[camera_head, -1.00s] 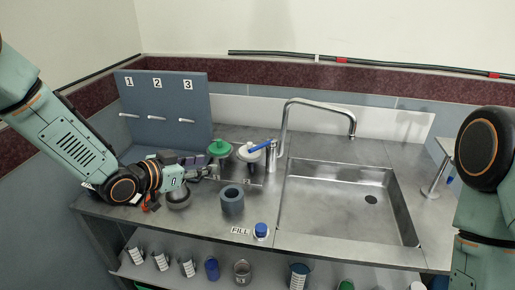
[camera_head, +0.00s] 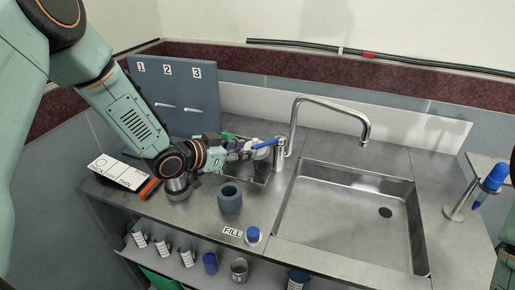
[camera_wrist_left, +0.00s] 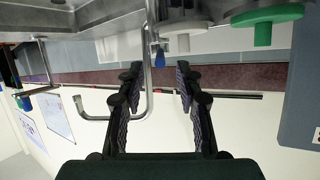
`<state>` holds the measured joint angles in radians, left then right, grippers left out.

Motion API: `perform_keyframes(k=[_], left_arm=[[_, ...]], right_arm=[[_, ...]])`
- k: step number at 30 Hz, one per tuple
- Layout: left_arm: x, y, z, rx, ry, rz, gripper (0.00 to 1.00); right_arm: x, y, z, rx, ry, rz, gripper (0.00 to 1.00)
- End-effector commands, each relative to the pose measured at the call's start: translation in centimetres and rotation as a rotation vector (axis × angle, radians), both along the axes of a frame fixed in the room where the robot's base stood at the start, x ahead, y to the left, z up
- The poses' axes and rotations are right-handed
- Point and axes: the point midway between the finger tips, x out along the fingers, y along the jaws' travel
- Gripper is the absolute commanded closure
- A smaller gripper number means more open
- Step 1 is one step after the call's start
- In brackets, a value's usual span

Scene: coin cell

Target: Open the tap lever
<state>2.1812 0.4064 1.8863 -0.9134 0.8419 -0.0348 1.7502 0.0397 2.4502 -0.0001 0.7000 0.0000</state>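The tap (camera_head: 281,150) stands at the left rear of the sink, with its curved spout (camera_head: 335,108) reaching right over the basin. My left gripper (camera_head: 245,148) is just left of the lever's tip. In the left wrist view my left gripper (camera_wrist_left: 159,72) has its fingers spread apart. The tap's spout (camera_wrist_left: 130,116) also shows there. My right gripper is not in view.
The sink (camera_head: 350,215) is empty. A numbered panel (camera_head: 175,95) stands behind my left arm. A green-topped object (camera_wrist_left: 264,22) is near the gripper. Several cups stand on the shelf below.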

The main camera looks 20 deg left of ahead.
Motion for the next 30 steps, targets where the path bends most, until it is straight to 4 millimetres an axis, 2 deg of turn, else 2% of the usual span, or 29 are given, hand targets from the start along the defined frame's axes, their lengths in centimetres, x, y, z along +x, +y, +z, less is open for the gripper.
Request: perform_keyframes(k=[9, 21, 30], left_arm=[[3.4, -1.9, -1.7, 0.001, 0.0, 0.0, 0.64], [4.3, -2.7, -1.9, -0.001, 0.001, -0.001, 0.64], [4.3, -2.6, -1.9, -0.001, 0.0, 0.0, 0.89]], right_arm=[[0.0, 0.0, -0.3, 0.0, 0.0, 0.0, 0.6], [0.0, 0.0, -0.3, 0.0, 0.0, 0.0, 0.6], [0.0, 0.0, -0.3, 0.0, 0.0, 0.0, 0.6]])
